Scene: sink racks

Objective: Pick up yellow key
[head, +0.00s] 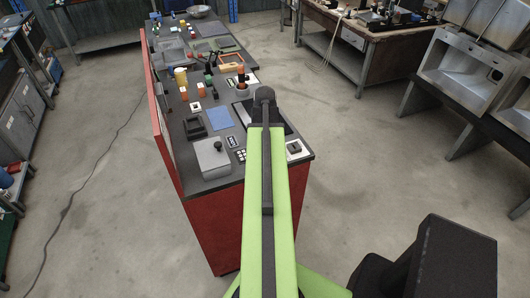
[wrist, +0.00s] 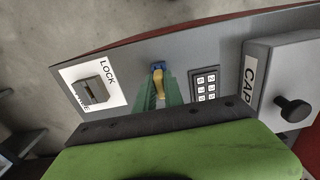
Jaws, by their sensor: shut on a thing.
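In the wrist view, my gripper (wrist: 160,97) points at the dark worktop with its green fingers close together. The yellow key (wrist: 159,84) shows between the fingertips, and the gripper is shut on it. A small blue piece (wrist: 157,66) sits at the key's far end; I cannot tell whether it is part of the key. I cannot tell whether the key still touches the worktop. In the head view my green arm hides the gripper and the key.
A white plate marked LOCK (wrist: 95,88) with a grey block lies left of the gripper. A keypad (wrist: 205,84) and a grey CAP box (wrist: 283,80) with a black knob stand to the right. The worktop (head: 222,186) holds several items farther back, including a blue square (head: 220,118).

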